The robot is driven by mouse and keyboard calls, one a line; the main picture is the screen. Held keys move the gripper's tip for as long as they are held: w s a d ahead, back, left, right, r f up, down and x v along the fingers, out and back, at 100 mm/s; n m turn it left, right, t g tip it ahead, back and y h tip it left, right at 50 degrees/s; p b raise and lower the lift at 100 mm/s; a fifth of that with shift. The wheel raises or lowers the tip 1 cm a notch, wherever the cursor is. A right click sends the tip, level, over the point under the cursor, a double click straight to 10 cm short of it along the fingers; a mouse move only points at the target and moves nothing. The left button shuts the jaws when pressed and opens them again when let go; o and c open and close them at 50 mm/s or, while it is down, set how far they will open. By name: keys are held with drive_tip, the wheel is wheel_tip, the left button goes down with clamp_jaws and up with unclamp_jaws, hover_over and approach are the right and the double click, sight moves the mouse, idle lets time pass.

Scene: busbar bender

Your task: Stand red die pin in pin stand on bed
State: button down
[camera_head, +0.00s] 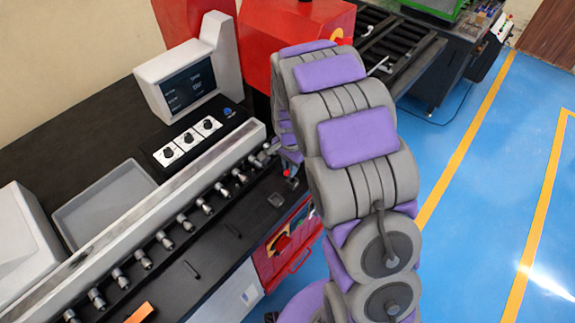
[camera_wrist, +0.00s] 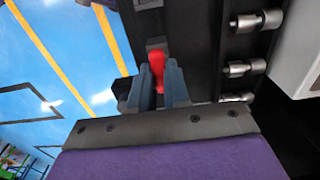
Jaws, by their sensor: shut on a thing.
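The red die pin (camera_wrist: 157,66) is between the two blue-grey fingers of my gripper (camera_wrist: 160,82), which is shut on it. Its red end sticks out past the fingertips. A small grey square block (camera_wrist: 156,43), which looks like the pin stand, lies just beyond the pin on the black bed (camera_wrist: 190,25). I cannot tell whether pin and block touch. In the head view, a small grey square (camera_head: 276,200) on the bed looks like the same stand. A bit of red (camera_head: 287,172) shows beside it, below my arm, which hides most of the gripper.
A row of silver rollers (camera_head: 205,206) runs along the bed beside a long grey rail (camera_head: 150,212). A control screen (camera_head: 188,87), knob panel (camera_head: 187,142) and grey tray (camera_head: 105,203) stand behind. An orange block (camera_head: 140,312) lies at the near end. Open blue floor (camera_head: 450,120) is at right.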

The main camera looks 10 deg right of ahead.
drive_tip(key=shift+d, duration=0.2)
drive_tip(key=shift+a, duration=0.2)
drive_tip(key=shift+d, duration=0.4)
drive_tip(key=shift+f, duration=0.1)
drive_tip(key=shift+f, duration=0.1)
drive_tip(key=shift+a+f, duration=0.25)
drive_tip(key=shift+a, duration=0.05)
drive_tip(key=shift+r, duration=0.15)
drive_tip(key=shift+d+r, duration=0.1)
drive_tip(key=shift+r, duration=0.2)
